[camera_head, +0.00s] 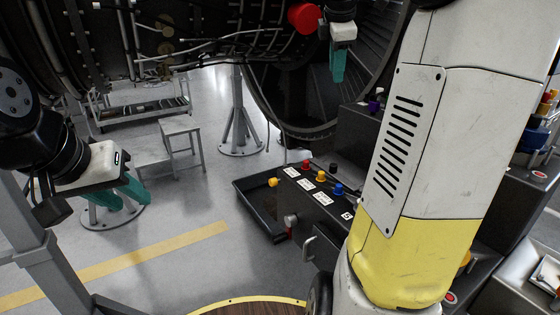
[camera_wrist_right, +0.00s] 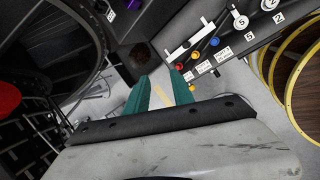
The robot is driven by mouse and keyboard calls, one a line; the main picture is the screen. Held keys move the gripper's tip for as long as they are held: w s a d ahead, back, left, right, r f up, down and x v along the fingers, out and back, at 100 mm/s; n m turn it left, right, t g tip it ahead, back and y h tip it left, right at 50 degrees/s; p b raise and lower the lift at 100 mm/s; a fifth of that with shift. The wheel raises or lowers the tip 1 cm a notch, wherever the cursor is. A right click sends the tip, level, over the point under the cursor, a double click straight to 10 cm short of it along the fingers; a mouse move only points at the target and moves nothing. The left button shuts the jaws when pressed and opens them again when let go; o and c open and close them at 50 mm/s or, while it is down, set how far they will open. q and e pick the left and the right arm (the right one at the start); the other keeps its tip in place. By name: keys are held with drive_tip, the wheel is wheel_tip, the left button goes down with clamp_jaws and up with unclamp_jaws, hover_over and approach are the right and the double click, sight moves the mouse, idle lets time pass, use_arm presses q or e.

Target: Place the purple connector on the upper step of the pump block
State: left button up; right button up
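The purple connector (camera_head: 374,104) stands on the raised dark step of the pump block (camera_head: 355,122), close to the edge of my right arm. A small purple thing also shows at the top edge of the right wrist view (camera_wrist_right: 133,4). My right gripper (camera_head: 338,76) hangs high at the top of the head view, away from the connector. In the right wrist view its two teal fingers (camera_wrist_right: 161,82) are apart with nothing between them. My left gripper (camera_head: 132,200) is at the left, fingers apart and empty, over the floor. My right arm hides part of the block.
Red, yellow and blue connectors (camera_head: 320,177) stand on the lower labelled step. A black tray (camera_head: 258,222) adjoins it on the left. A red round part (camera_head: 304,17) is beside my right gripper. The engine fills the top. A grey step stool (camera_head: 181,126) stands on open floor.

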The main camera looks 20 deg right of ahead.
drive_tip(key=s+a+f+m+y, duration=0.2)
drive_tip(key=s+a+f+m, duration=0.5)
drive_tip(key=s+a, duration=0.2)
drive_tip(key=s+a+f+m+t+y, duration=0.1)
drive_tip(key=s+a+f+m+y, duration=0.1)
drive_tip(key=s+a+f+m, duration=0.6)
drive_tip(key=s+a, duration=0.1)
drive_tip(key=s, duration=0.2)
drive_tip(key=shift+s+y, duration=0.4)
drive_tip(key=shift+d+f, duration=0.1)
drive_tip(key=shift+d, duration=0.1)
